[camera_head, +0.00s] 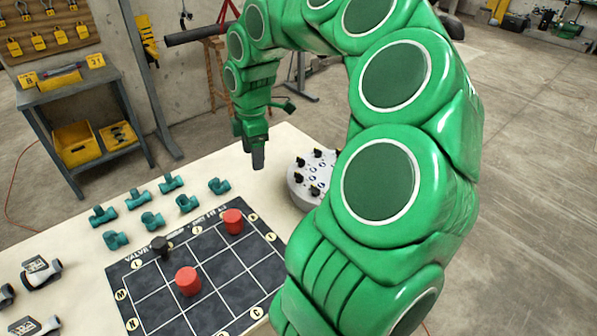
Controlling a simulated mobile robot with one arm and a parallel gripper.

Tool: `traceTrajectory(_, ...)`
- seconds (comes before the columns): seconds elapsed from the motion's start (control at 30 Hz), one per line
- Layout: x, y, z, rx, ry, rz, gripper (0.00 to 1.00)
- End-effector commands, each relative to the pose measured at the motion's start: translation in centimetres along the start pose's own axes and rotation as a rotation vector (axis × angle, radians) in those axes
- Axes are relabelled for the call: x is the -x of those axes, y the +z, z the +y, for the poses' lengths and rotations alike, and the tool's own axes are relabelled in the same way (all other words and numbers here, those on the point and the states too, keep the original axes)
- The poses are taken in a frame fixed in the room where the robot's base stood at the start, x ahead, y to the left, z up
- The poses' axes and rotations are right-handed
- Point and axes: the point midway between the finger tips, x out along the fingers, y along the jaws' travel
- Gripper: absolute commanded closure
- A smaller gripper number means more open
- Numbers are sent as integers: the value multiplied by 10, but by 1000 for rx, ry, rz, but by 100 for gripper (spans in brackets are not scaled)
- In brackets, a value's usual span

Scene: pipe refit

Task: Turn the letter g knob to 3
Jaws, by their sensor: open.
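A round grey unit (296,186) with several black knobs (313,190) on its top stands on the pale table, partly hidden behind my green arm. The letters and numbers by the knobs are too small to read, so I cannot tell which is the g knob. My gripper (258,164) points down above the table, to the left of the round unit and apart from it. It looks empty. The gap between its fingers is hard to see from here.
A black grid mat (150,292) holds two red cylinders (188,281) (233,221) and a black piece (160,246). Several teal pipe fittings (152,220) lie behind it. Grey-and-black parts (41,272) lie at the left. The table between fittings and gripper is clear.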

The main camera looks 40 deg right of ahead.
Motion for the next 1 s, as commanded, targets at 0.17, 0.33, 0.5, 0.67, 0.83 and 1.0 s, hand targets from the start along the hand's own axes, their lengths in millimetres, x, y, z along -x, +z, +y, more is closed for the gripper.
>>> traceTrajectory(0.17, -32, 58, 35, 105, 1, -11, 35)
traceTrajectory(0.33, -62, 112, 52, 187, -12, -30, 35)
traceTrajectory(0.5, -82, 148, 56, 235, -25, -48, 35)
traceTrajectory(0.67, -88, 158, 56, 251, -31, -53, 35)
traceTrajectory(0.83, -97, 158, 56, 252, -32, -53, 35)
traceTrajectory(1.0, -117, 158, 55, 252, -33, -51, 35)
